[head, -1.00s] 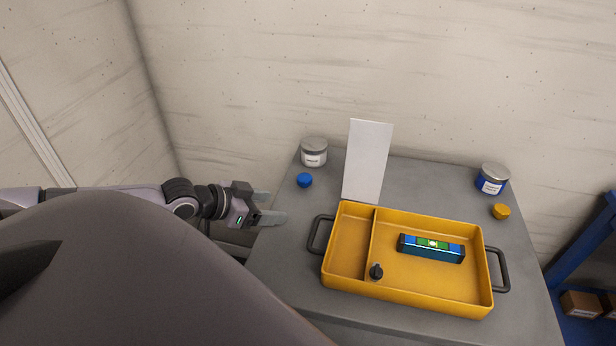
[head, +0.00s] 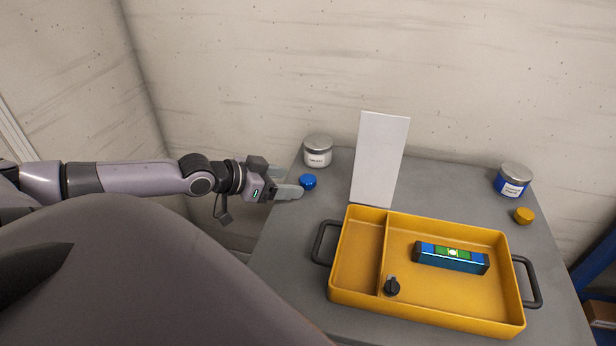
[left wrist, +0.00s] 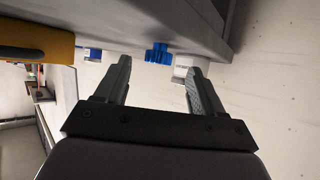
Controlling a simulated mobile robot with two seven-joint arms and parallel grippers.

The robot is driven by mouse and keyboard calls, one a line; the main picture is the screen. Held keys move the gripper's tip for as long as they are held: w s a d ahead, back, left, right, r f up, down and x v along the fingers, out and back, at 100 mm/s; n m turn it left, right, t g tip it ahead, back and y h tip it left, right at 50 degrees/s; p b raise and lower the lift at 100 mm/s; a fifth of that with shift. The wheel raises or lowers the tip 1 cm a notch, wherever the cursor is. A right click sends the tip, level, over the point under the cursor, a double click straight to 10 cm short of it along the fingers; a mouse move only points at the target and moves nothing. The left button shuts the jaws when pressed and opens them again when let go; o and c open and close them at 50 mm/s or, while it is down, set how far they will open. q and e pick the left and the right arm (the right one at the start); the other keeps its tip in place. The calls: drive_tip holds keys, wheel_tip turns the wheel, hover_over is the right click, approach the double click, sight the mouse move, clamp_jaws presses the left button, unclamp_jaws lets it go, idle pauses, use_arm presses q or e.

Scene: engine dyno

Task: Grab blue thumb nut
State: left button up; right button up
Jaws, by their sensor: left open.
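The blue thumb nut (head: 308,182) sits on the grey table near its back left, in front of a silver-lidded jar. My left gripper (head: 293,186) is open and empty, with its fingertips just left of the nut in the head view. In the left wrist view the blue thumb nut (left wrist: 158,54) shows beyond and between the two open fingers (left wrist: 160,75), with a small gap to them. My right gripper is not in view.
The silver-lidded jar (head: 318,151) stands close behind the nut. A white upright panel (head: 380,158) and a yellow tray (head: 358,217) are to the right. A blue jar (head: 512,181) and a yellow nut (head: 524,215) are at the far right.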

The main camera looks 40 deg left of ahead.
sight(304, 181)
use_arm(q)
drive_tip(key=shift+r+b+x, duration=0.25)
drive_tip(key=shift+b+x, duration=0.9)
drive_tip(key=shift+x, duration=0.25)
drive_tip(key=shift+b+x, duration=0.5)
drive_tip(key=shift+x, duration=0.85)
drive_tip(key=shift+d+r, duration=0.1)
drive_tip(key=shift+r, duration=0.05)
drive_tip(key=shift+c, duration=0.4)
drive_tip(key=c, duration=1.1)
drive_tip(key=shift+o, duration=0.2)
